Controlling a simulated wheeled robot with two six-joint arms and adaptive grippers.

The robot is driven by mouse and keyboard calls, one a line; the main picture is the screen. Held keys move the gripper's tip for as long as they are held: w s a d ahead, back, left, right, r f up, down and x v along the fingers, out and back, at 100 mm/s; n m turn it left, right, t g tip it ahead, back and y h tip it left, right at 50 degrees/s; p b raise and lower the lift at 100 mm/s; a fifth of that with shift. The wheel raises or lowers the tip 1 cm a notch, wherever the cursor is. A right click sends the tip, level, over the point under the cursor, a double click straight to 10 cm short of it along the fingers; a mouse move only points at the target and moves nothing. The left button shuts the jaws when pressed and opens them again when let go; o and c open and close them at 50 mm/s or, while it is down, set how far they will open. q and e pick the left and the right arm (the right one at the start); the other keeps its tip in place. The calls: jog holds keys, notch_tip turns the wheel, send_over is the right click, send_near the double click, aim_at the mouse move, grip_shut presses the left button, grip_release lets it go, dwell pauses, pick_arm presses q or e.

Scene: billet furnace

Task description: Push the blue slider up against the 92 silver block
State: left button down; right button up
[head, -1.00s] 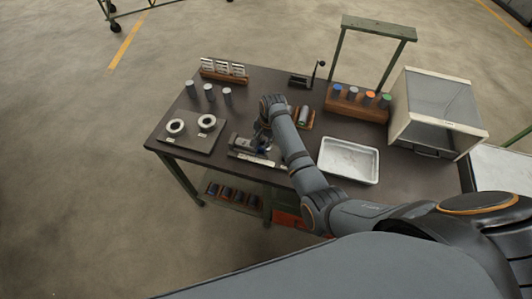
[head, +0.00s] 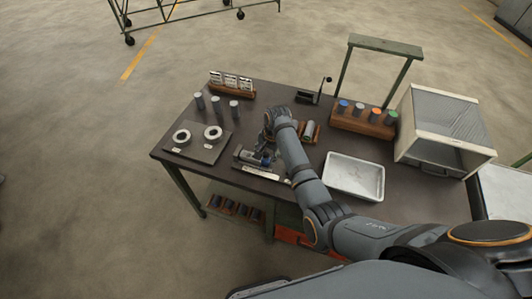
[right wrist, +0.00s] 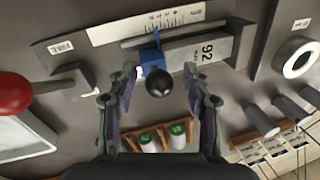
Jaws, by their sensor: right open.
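The blue slider (right wrist: 152,60) with its round black knob (right wrist: 158,83) sits on the rail of the measuring fixture, beside the scale strip. The silver block marked 92 (right wrist: 205,52) lies just right of it in the right wrist view. I see no clear gap between them, but cannot confirm contact. My right gripper (right wrist: 160,80) is open, with its fingers on either side of the knob and apart from it. In the head view the fixture's base (head: 262,174) is at the bench's front, with the right gripper (head: 268,143) over it, fingertips partly hidden. My left gripper is not in view.
A red knob (right wrist: 12,94) and a plate marked FREE (right wrist: 62,47) lie left in the wrist view. A ring plate (head: 196,150) and several grey cylinders are left on the bench. A white tray (head: 354,176) and rack of coloured cylinders (head: 362,122) are right.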

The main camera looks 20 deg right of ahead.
notch_tip(320, 180, up, 12)
jog(key=s+d, duration=0.1)
jog(key=shift+s+d+f, duration=0.2)
jog(key=shift+s+d, duration=0.1)
dwell(0.3)
